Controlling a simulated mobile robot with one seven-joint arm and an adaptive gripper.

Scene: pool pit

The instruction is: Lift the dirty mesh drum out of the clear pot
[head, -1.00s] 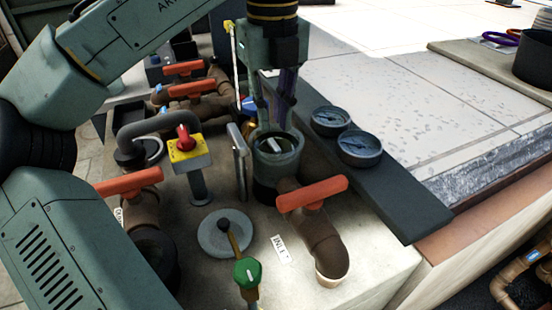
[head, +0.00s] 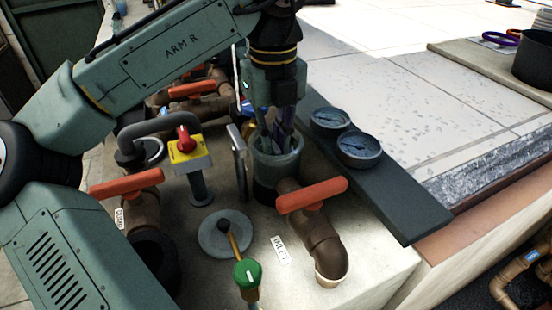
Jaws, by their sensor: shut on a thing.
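The clear pot (head: 277,168) stands upright on the pale ledge, a cloudy grey-green cylinder with a dark base, behind the inlet pipe. My gripper (head: 277,132) comes straight down from above, with its fingers reaching into the pot's open mouth. It is shut on the mesh drum, which sits down inside the pot. The drum is mostly hidden by the fingers and the pot's wall, so its dirt and mesh cannot be made out.
An orange-handled valve (head: 312,195) stands close in front of the pot. Two round gauges (head: 358,148) lie on a dark plank (head: 395,195) to the right. A yellow box with a red knob (head: 184,147) and an upright grey plate (head: 238,160) stand left.

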